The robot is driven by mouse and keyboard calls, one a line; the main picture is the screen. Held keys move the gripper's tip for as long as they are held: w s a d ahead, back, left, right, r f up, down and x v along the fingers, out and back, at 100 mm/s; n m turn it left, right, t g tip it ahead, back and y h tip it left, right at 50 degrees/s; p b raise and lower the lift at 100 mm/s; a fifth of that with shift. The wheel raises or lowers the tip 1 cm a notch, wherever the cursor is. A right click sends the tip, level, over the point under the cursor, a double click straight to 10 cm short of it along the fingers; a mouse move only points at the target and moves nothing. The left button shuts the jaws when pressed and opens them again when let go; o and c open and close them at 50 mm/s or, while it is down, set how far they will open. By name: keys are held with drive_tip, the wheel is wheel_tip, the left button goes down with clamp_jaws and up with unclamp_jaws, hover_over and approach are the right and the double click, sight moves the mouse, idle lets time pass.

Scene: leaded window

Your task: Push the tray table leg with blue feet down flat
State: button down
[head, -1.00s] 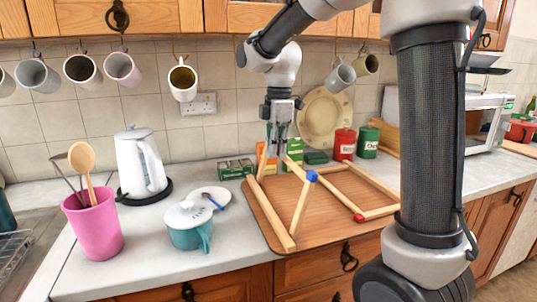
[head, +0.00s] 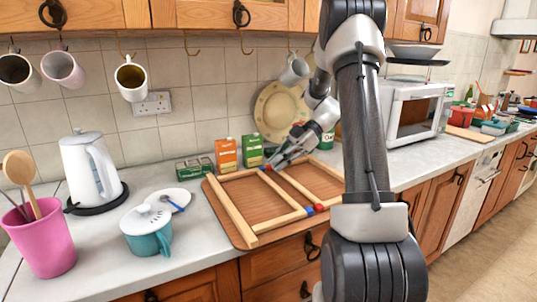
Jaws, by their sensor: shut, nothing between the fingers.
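The tray table (head: 262,205) lies as a brown board on the counter, underside up, with two pale wooden leg frames. The leg with blue feet (head: 275,222) is on the left half and looks folded down flat against the board. Its near blue foot (head: 309,211) is at the front middle, beside a red foot (head: 320,207) of the other leg (head: 312,167). My gripper (head: 272,163) is shut and empty, low at the back middle by the far feet. I cannot tell whether it touches the leg. My arm hides part of the right side.
An orange box (head: 226,155) and a green box (head: 252,151) stand close behind the tray. A teal pot (head: 147,236), a saucer (head: 174,200) and a white kettle (head: 90,170) are to the left. A plate (head: 281,112) leans on the wall behind.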

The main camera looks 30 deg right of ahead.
sight(284, 189)
drive_tip(key=f, duration=0.1)
drive_tip(key=d+f, duration=0.1)
drive_tip(key=f, duration=0.1)
drive_tip(key=shift+d+f, duration=0.15)
drive_tip(key=shift+d, duration=0.15)
drive_tip(key=shift+d+f, duration=0.25)
drive_tip(key=shift+f, duration=0.5)
drive_tip(key=shift+d+f, duration=0.2)
drive_tip(key=shift+f, duration=0.5)
